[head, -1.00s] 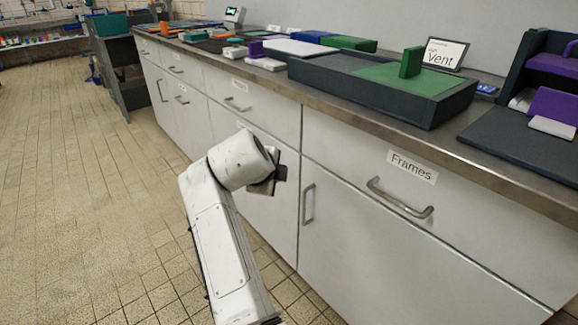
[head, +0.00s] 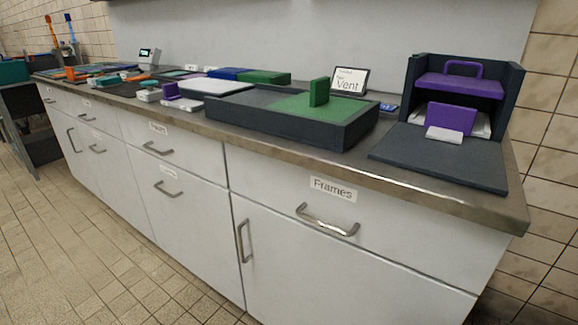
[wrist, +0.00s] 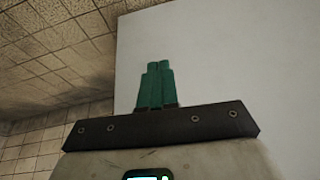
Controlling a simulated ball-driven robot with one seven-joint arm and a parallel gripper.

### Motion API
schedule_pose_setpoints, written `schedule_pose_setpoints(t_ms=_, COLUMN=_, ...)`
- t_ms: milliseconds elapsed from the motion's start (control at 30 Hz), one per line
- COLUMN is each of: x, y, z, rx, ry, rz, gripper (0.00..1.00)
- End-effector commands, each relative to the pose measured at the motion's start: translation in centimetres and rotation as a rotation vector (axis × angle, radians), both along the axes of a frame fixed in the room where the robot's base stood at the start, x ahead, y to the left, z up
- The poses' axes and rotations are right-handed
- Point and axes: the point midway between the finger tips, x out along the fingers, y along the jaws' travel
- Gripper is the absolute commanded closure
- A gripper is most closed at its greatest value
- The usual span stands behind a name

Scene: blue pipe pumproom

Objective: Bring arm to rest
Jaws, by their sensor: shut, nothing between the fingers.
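My gripper (wrist: 154,85) shows in the wrist view with its two green fingers side by side and touching. It is shut and holds nothing. Behind the fingers is a plain pale surface, with tiles to the left; I cannot tell how far off they are. My arm and gripper are out of the head view.
A long steel-topped counter (head: 440,197) with white drawers and doors runs across the head view. On it stand a dark tray (head: 345,135) with a green block (head: 319,92), a "Vent" sign (head: 349,80) and a dark box with purple parts (head: 465,86). Tiled floor (head: 60,250) is clear at left.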

Motion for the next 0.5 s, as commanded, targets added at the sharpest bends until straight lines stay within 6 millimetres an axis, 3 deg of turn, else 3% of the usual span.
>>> schedule_pose_setpoints(t_ms=33, x=-3.0, y=-2.0, z=-0.9, rx=-0.014, ry=0.043, rz=0.048, gripper=1.0)
schedule_pose_setpoints(t_ms=200, x=-11.6, y=-5.8, z=-2.0, rx=-0.036, ry=0.157, rz=0.247, gripper=1.0)
schedule_pose_setpoints(t_ms=500, x=-22.1, y=-7.9, z=-1.4, rx=-0.024, ry=0.267, rz=0.509, gripper=1.0)
